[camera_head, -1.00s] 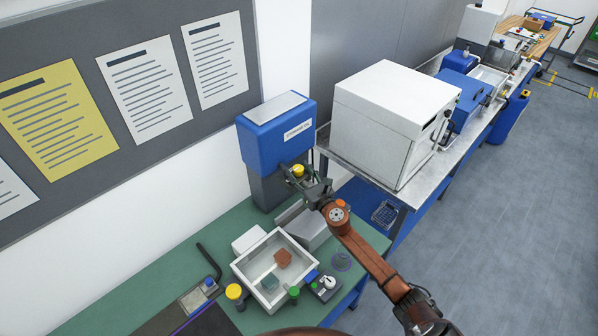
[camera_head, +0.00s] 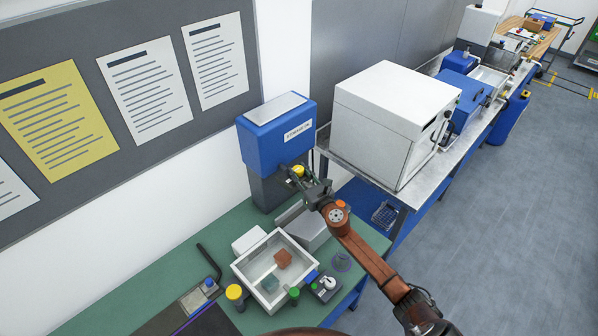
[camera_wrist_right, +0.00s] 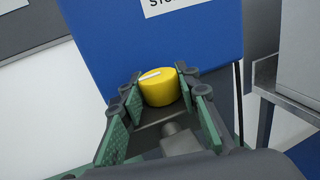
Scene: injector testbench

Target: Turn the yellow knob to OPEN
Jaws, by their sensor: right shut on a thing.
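The yellow knob (camera_head: 298,170) is on the front of the blue machine (camera_head: 272,138) with a white label. In the right wrist view the knob (camera_wrist_right: 158,87) has a white mark on its upper left top and sits between the two green-padded fingers. My right gripper (camera_wrist_right: 160,96) is shut on the knob; it also shows in the head view (camera_head: 300,178), reaching in from the lower right. The lettering that marks the knob's positions cannot be seen. My left gripper is not in view.
A white tray (camera_head: 241,265) with a reddish and a teal block stands on the green bench (camera_head: 130,279). Another yellow knob-like piece (camera_head: 234,292) and a green one (camera_head: 294,292) are near it. A white oven-like box (camera_head: 375,120) stands right of the machine.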

